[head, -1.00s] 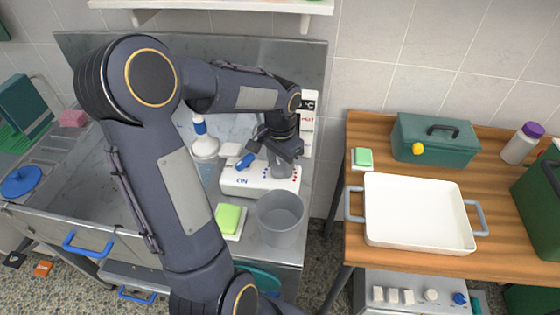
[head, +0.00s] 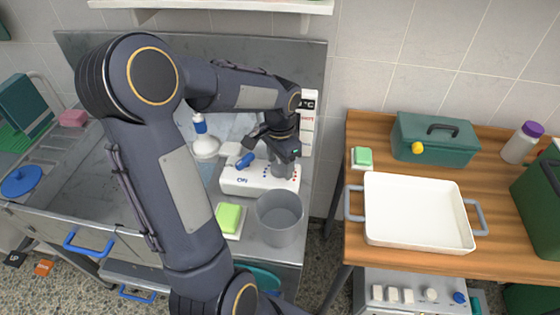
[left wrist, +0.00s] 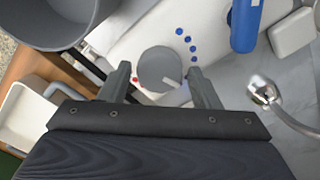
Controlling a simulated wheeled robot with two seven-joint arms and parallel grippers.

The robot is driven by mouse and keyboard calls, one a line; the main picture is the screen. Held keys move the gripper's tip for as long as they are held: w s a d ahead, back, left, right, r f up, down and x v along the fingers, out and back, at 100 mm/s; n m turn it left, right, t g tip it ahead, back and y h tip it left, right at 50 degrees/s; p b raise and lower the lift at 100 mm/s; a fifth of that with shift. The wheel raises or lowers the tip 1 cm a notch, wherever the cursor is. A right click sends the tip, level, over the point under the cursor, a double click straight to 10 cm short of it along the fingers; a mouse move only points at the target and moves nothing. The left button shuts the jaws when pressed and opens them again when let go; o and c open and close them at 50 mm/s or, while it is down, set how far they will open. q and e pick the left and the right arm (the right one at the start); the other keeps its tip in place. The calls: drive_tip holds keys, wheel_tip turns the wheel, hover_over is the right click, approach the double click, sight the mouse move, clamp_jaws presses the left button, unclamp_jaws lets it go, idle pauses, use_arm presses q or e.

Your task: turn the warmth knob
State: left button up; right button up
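The warmth knob (left wrist: 160,68) is a round grey knob with a light pointer mark. Blue dots and red dots curve around it on the white unit (head: 240,182). In the head view the knob (head: 283,170) shows just below my left gripper (head: 273,148). In the left wrist view the fingers of my left gripper (left wrist: 158,73) are apart, one on each side of the knob. I cannot tell whether either finger touches it. The pointer mark points toward the lower right in the wrist view. My right gripper is not in view.
A grey pot (head: 280,216) stands in front of the white unit, beside a green sponge (head: 229,217). A blue lever (left wrist: 245,25) and a metal spout (left wrist: 264,90) are close by. A wooden table (head: 355,254) with a white tray (head: 415,243) stands to the right.

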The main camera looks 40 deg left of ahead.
sight(280, 165)
use_arm(q)
drive_tip(key=shift+o, duration=0.7)
wheel_tip(280, 165, up, 8)
drive_tip(key=shift+f, duration=0.25)
drive_tip(key=shift+r, duration=0.15)
drive_tip(key=shift+s+d+r, duration=0.15)
drive_tip(key=shift+s, duration=0.05)
drive_tip(key=s+d+n+t+h, duration=0.3)
drive_tip(key=s+d+n+t, duration=0.2)
drive_tip(key=s+d, duration=0.7)
drive_tip(key=s, duration=0.4)
drive_tip(key=shift+d+f+t+h, duration=0.2)
drive_tip(key=shift+d+t+h, duration=0.1)
drive_tip(key=shift+d+h, duration=0.1)
